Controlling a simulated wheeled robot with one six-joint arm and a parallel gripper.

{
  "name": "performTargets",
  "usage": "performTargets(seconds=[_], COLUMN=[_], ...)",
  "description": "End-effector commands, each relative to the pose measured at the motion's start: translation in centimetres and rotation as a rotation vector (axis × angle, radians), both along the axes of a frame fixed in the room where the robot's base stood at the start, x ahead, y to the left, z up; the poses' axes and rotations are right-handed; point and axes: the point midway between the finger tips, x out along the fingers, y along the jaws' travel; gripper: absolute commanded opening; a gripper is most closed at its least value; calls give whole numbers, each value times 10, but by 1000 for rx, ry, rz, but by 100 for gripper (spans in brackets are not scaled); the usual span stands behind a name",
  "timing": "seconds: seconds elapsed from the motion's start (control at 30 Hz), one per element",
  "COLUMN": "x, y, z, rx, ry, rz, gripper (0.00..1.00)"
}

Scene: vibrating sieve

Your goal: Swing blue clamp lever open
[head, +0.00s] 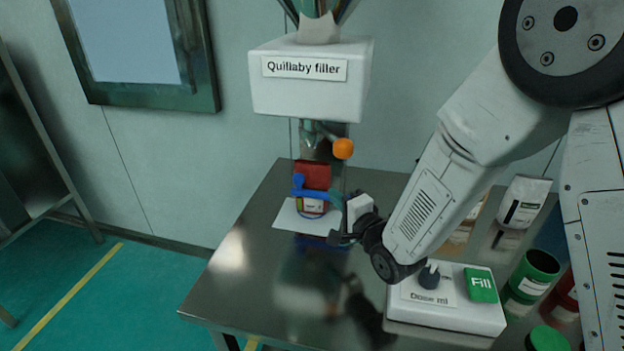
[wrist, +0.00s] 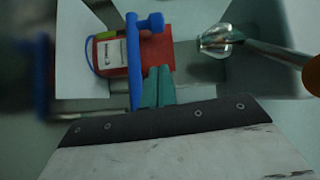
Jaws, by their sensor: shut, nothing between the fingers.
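The blue clamp lever (head: 310,194) is at the filler on the table, in front of a red block (head: 312,174) and a small labelled container. In the wrist view the blue lever (wrist: 134,60) stands as a long bar with a knob at its upper end, beside the red piece (wrist: 158,48) and the labelled container (wrist: 110,52). My gripper (head: 338,205) is shut and empty, just right of the lever. Its teal fingertips (wrist: 158,84) lie close beside the bar in the wrist view; I cannot tell whether they touch it.
The white filler head (head: 312,85) hangs above, with an orange knob (head: 343,148) below it. A dosing box (head: 448,312) with a dial and green Fill button stands at the front right. Green jars (head: 536,272) and a white bag (head: 522,202) stand further right. The table's left side is clear.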

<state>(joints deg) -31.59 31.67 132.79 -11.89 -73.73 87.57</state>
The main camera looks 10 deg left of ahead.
Motion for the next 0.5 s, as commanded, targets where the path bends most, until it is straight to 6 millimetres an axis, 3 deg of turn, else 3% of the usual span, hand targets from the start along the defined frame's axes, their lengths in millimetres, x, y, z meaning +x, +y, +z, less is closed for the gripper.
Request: performTargets(seconds=[0.5], x=[-5], y=[9], z=[-4], rx=[57], ry=[0], rz=[21], gripper=[0])
